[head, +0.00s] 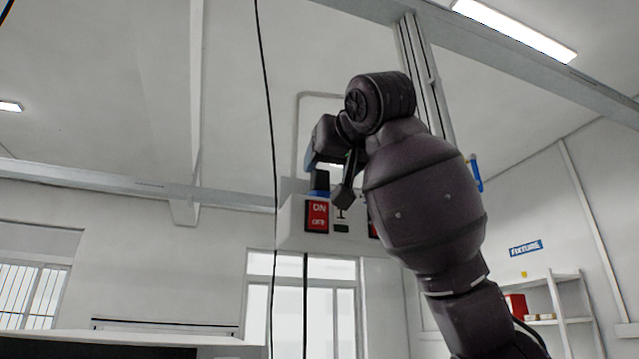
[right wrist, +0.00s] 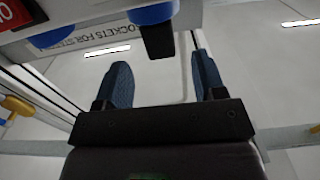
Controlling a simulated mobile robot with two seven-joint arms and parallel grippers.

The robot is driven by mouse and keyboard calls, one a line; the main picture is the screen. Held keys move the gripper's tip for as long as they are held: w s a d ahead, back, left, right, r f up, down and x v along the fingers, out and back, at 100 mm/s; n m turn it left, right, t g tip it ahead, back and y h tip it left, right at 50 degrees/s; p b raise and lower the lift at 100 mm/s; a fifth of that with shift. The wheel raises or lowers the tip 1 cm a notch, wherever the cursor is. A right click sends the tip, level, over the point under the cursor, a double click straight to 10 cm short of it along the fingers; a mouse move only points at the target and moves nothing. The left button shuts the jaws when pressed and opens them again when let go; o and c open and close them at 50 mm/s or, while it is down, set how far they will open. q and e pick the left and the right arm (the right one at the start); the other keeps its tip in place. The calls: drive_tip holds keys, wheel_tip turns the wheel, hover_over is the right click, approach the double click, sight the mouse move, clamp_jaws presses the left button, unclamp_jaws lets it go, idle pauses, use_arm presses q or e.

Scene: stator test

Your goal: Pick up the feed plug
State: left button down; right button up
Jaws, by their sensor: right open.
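My right gripper (head: 328,172) is raised in front of a hanging white box with a red ON/OFF plate (head: 317,216). In the right wrist view the two blue-padded fingers (right wrist: 163,82) are apart with nothing between their tips. A black plug body in a blue collar (right wrist: 158,38), which looks like the feed plug, sticks out from the box edge ahead of the fingers. It lies roughly between their lines and apart from them. In the head view a blue-and-black piece (head: 320,184) shows at the box top by the fingers; I cannot tell whether it is this plug. My left gripper is out of view.
A second blue socket (right wrist: 50,38) sits left of the plug, near a panel label partly reading SOCKETS (right wrist: 118,30). Thin black cables (head: 272,130) hang beside the box. A shelf (head: 555,310) with a red box stands at the right. The air left of the box is mostly clear.

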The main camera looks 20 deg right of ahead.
sight(323, 172)
drive_tip(key=shift+w+r, duration=0.1)
drive_tip(key=shift+w, duration=0.15)
drive_tip(key=w+p, duration=0.2)
drive_tip(key=w, duration=0.1)
drive_tip(key=shift+w+a+r, duration=0.1)
drive_tip(key=shift+w, duration=0.8)
drive_tip(key=c, duration=1)
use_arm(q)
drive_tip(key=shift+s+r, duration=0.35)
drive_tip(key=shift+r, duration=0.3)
use_arm(e)
drive_tip(key=shift+r, duration=0.1)
